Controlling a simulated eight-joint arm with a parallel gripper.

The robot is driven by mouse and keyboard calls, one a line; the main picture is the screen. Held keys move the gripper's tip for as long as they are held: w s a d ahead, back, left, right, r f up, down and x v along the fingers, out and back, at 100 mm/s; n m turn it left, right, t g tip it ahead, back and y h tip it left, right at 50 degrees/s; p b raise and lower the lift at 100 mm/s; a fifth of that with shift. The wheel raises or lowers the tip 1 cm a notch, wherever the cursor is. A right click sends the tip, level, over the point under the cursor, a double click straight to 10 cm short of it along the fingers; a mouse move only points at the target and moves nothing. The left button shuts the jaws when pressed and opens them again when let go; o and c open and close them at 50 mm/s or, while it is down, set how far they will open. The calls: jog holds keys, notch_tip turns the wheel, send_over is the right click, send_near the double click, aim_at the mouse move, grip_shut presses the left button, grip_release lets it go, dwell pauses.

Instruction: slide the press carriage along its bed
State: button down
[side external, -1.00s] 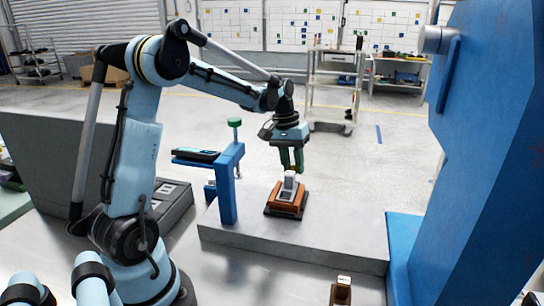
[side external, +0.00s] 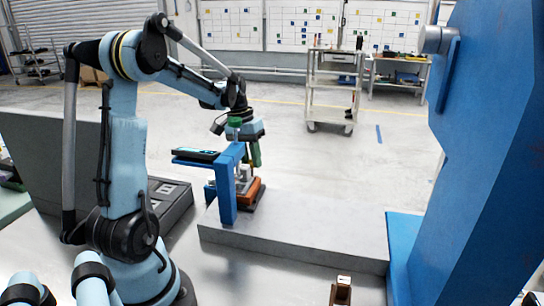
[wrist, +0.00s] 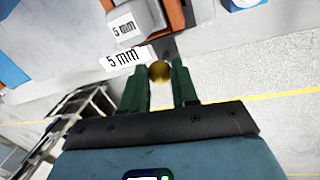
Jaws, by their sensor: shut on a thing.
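The press carriage (side external: 254,194) is an orange-brown block on a dark base, sitting on the left part of the long grey bed (side external: 320,228). The blue bracket partly hides it in the side view. In the wrist view the carriage's orange edge (wrist: 173,14) shows beside a grey block marked "5 mm" (wrist: 128,24). A brass ball knob (wrist: 159,71) sits between the green fingers of my gripper (wrist: 160,82), which is shut on it. In the side view my gripper (side external: 255,162) is just above the carriage, partly behind the bracket.
A tall blue frame (side external: 490,150) stands on the right. The bed's middle and right are clear. A small brown block (side external: 341,292) lies in front.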

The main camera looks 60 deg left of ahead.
jog(key=shift+s+a, duration=0.2)
jog(key=shift+a, duration=0.05)
jog(key=c, duration=0.9)
grip_release()
jog(key=shift+d, duration=0.1)
jog(key=shift+o, duration=0.2)
jog(key=v, duration=1.2)
jog(key=shift+w+d+r, duration=0.1)
jog(key=shift+w, duration=0.05)
jog(key=w+d+m, duration=0.1)
jog(key=d, duration=1.6)
jog(key=s+d+f+m+t+y, duration=0.2)
jog(key=d+f+m+t, duration=0.3)
jog(key=d, duration=0.5)
notch_tip(320, 180, down, 3)
jog(key=shift+s+r+m+t, duration=0.15)
jog(key=shift+s+m+t, duration=0.15)
jog(key=shift+s+t, duration=0.15)
